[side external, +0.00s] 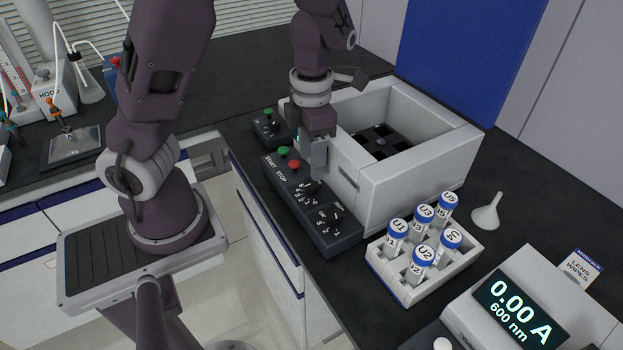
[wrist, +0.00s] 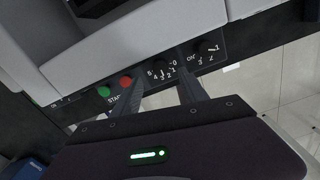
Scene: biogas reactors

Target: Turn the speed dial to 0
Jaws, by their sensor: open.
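A dark control panel (side external: 325,233) runs along the front of a white open-topped box. The speed dial (wrist: 162,69) is small and black, ringed by white numbers from 0 to 5. In the wrist view it lies between the tips of my gripper (wrist: 161,80). The fingers are apart, with nothing seen held, and whether they touch the dial is unclear. In the side view my gripper (side external: 317,168) points down over the panel, just beyond the dial's numbers, and hides part of the dial. The dial's pointer setting is too small to read.
A green start button (side external: 283,151) and red stop button (side external: 295,165) sit on one side of the speed dial; another dial (side external: 336,215) is on the other. The white box (side external: 413,180) stands close behind. A rack (side external: 457,266) of blue-capped vials is at the right.

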